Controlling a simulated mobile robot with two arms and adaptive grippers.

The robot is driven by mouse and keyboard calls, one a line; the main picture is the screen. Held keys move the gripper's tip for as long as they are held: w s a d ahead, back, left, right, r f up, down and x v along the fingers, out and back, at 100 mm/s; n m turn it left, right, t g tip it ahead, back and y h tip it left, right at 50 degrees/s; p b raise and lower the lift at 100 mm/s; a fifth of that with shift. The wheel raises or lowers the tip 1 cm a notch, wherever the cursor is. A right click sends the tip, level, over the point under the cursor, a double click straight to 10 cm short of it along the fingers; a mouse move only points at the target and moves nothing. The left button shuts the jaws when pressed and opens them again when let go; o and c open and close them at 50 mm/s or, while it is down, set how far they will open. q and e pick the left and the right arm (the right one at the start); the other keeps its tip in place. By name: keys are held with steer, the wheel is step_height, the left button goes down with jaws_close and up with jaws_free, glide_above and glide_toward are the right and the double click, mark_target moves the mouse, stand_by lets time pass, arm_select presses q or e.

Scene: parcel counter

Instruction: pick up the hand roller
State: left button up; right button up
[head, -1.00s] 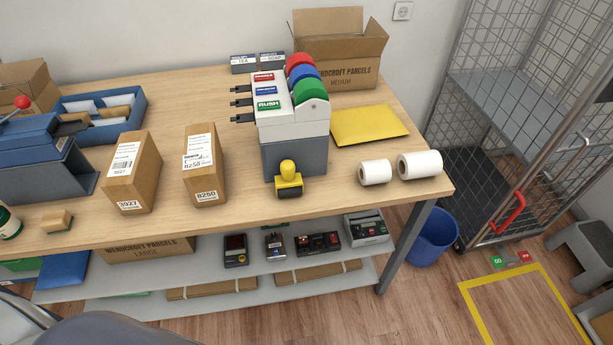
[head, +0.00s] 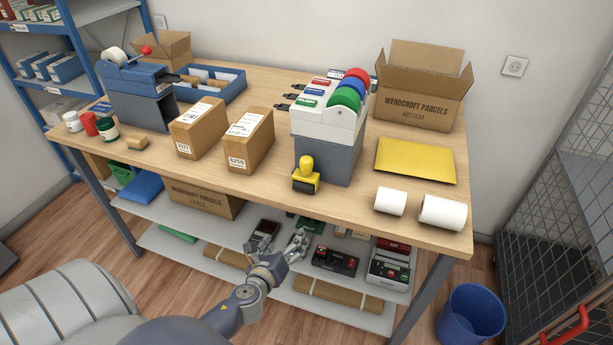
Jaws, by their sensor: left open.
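The yellow hand roller (head: 306,179), with a rounded knob handle and a dark lower part, stands upright on the wooden table (head: 365,212). It is near the front edge, just in front of the grey dispenser base. My left gripper (head: 299,240) is open and empty. In the head view it shows below the roller, in front of the lower shelf, apart from the roller. My right gripper is out of view.
The tape dispenser (head: 326,135) stands right behind the roller. A carton (head: 248,141) is to its left and white paper rolls (head: 443,212) to its right. The table edge runs between gripper and roller. Devices such as a black one (head: 335,260) lie on the shelf (head: 360,314).

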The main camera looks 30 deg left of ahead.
mark_target(303, 180)
arm_select(q)
step_height(303, 180, up, 14)
steer(key=w+m+t, duration=0.3)
steer(key=m+t, duration=0.1)
steer(key=m, duration=0.2)
steer(key=x, duration=0.4)
steer(key=shift+w+d+r, duration=0.15)
steer(key=shift+w+d, duration=0.15)
steer(key=shift+w, duration=0.15)
steer(key=shift+f+p+x, duration=0.2)
steer(key=shift+p+x, duration=0.25)
steer(key=shift+x, duration=2.4)
steer(key=shift+s, duration=0.1)
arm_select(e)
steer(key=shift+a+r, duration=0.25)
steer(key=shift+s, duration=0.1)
arm_select(q)
steer(key=c, duration=1.2)
steer(key=shift+r, duration=0.1)
steer(key=shift+c, duration=0.3)
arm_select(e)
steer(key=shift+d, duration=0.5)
